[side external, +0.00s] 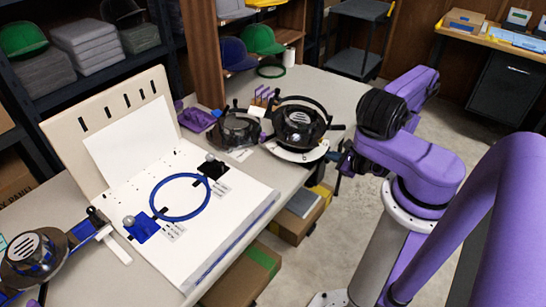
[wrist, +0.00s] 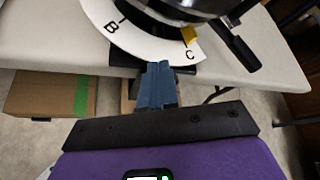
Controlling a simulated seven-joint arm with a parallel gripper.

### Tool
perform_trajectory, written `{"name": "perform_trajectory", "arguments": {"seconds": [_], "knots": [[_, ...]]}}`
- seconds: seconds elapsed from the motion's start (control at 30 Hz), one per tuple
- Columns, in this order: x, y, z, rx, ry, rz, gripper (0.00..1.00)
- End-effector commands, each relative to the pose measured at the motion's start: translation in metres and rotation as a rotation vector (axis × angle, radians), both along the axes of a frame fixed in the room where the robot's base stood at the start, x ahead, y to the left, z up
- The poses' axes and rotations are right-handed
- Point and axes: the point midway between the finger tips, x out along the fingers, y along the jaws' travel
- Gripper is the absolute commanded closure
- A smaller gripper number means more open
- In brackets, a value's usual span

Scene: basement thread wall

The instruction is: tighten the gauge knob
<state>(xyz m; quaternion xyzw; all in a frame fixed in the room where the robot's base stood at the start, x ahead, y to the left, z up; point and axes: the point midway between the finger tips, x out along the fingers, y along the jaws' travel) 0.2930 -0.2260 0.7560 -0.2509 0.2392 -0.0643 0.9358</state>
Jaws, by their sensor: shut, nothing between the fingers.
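A round black device (side external: 300,118) with a hoop and a side handle, likely the gauge, stands at the right part of the table. Its white dial plate (side external: 291,154) juts out at the front. In the wrist view the dial plate (wrist: 100,14) shows letters B and C, and a yellow pointer (wrist: 189,35) sits just above C. A black handle (wrist: 238,48) sticks out to the right. Which part is the knob is unclear. My gripper (wrist: 158,68) is shut and empty, its tips at the plate's front edge near C; contact cannot be told. It is beside the device in the side view (side external: 339,170).
A similar dark device (side external: 236,129) stands close to its left. A white board (side external: 225,222) with a blue ring (side external: 155,206) fills the table's middle. Another round device (side external: 33,255) is at lower left. Cardboard boxes (wrist: 45,95) lie below the table edge.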

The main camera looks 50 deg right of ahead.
Motion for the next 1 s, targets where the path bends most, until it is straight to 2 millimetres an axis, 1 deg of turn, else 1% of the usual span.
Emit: {"name": "perform_trajectory", "arguments": {"seconds": [0.53, 1.0], "knots": [[0.0, -0.013, 0.004, -0.001, -0.001, 0.001, 1.0], [0.0, -0.015, 0.004, -0.001, 0.002, -0.001, 1.0]]}}
